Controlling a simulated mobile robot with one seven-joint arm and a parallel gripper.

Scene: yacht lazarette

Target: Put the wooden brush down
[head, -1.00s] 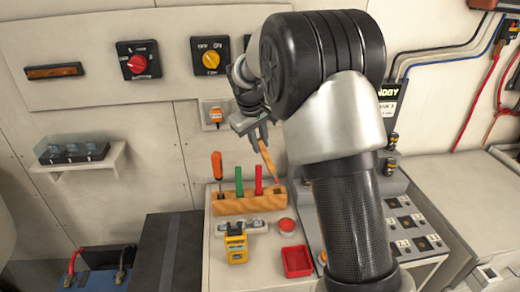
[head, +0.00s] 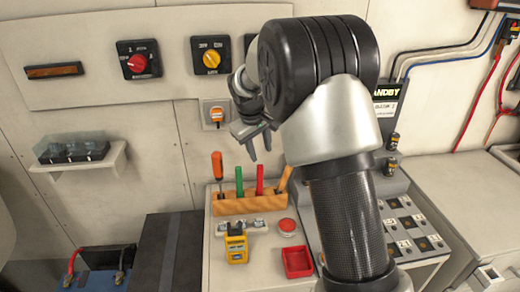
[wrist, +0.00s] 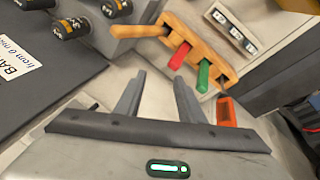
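The wooden brush (head: 284,180) stands in the right end of the wooden rack (head: 238,207), its handle leaning up and to the right. In the wrist view the brush handle (wrist: 138,31) sticks out from the end of the rack (wrist: 203,40); its lower end is hidden in the rack. My gripper (head: 260,155) is open and empty above and behind the rack. In the wrist view its two fingers (wrist: 158,90) are spread with nothing between them, apart from the brush.
The rack also holds an orange-handled tool (head: 217,164), a green handle (head: 239,181) and a red handle (head: 260,179). In front lie a yellow device (head: 236,246), a red button (head: 288,226) and a red tray (head: 297,262). A panel with dark knobs (head: 408,222) is at right.

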